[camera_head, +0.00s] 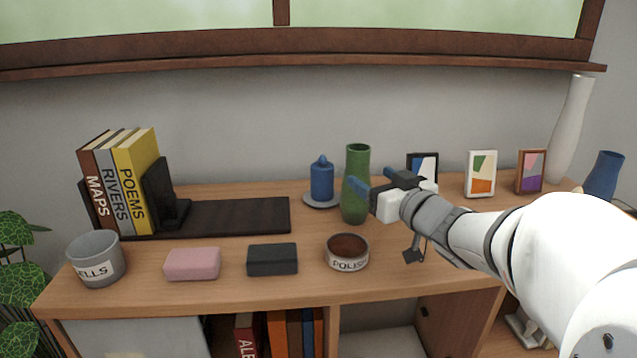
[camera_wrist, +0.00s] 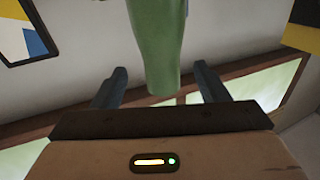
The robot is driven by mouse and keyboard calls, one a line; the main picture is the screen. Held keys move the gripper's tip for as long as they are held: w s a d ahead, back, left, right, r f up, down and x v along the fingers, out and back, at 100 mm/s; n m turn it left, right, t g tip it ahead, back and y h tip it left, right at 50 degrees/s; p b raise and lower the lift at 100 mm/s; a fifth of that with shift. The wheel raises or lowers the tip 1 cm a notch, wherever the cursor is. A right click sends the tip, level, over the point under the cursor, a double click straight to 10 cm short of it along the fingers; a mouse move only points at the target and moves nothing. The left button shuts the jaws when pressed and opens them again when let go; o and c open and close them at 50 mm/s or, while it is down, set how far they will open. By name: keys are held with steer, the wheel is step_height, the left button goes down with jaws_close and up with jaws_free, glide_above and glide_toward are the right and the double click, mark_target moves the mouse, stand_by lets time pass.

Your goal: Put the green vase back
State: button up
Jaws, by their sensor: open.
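The green vase (camera_head: 355,207) stands upright on the wooden desk top, just right of the blue candle and behind the POLISH bowl. It also shows in the wrist view (camera_wrist: 157,45), where it appears between the two fingers. My gripper (camera_head: 360,179) reaches in from the right at the vase's middle height. In the wrist view my gripper (camera_wrist: 160,73) is open, with a gap showing on both sides of the vase. One blue fingertip overlaps the vase in the head view.
The blue candle (camera_head: 322,182) stands on a saucer (camera_head: 308,201) close left of the vase. The POLISH bowl (camera_head: 347,252) is in front. Picture frames (camera_head: 481,174) stand behind my arm, with a tall white vase (camera_head: 571,130) farther right. A dark board (camera_head: 240,215) beside the books is mostly bare.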

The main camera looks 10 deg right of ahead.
mark_target(353, 163)
steer(key=shift+w+a+y, duration=0.25)
steer(key=shift+w+y, duration=0.05)
steer(key=p+x, duration=0.1)
steer(key=x, duration=0.6)
steer(key=shift+w+r+p, duration=0.1)
steer(key=shift+w+p, duration=0.15)
steer(key=shift+p, duration=0.05)
steer(key=shift+c, duration=0.5)
jaws_close()
steer(key=shift+r, duration=0.1)
